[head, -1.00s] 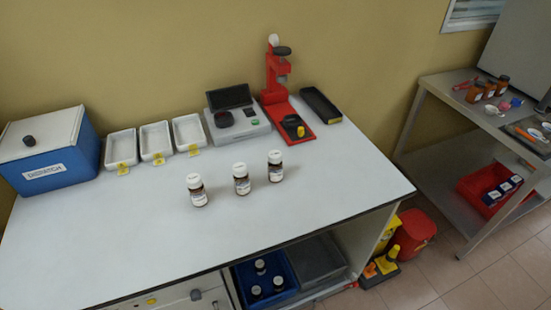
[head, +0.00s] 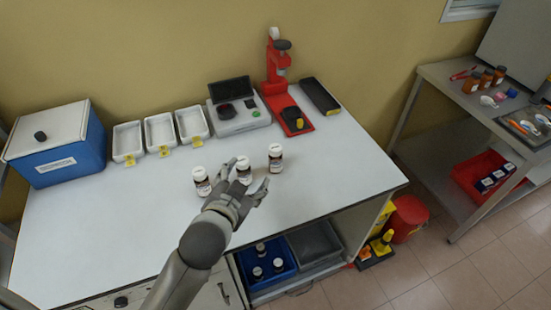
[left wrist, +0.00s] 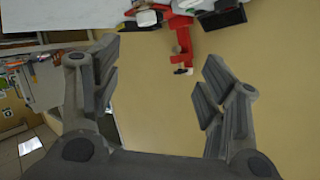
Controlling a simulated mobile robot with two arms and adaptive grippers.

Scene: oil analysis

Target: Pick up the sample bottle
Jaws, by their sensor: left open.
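Three brown sample bottles with white caps and labels stand upright in a slanting row on the white bench: left (head: 201,181), middle (head: 243,166) and right (head: 275,157). My left gripper (head: 243,181) is open and empty at the near side of the middle bottle. One finger shows between the left and middle bottles, the other to the right of the middle one. I cannot tell whether they touch it. The left wrist view shows both open fingers of my left gripper (left wrist: 160,85), with no bottle between them. My right gripper is not in view.
Behind stand three white trays (head: 160,132), a grey instrument (head: 240,118) and a red press (head: 290,115). A blue box (head: 68,160) stands at the left. Below the bench is a blue crate (head: 283,270) with bottles. The bench right of the bottles is clear.

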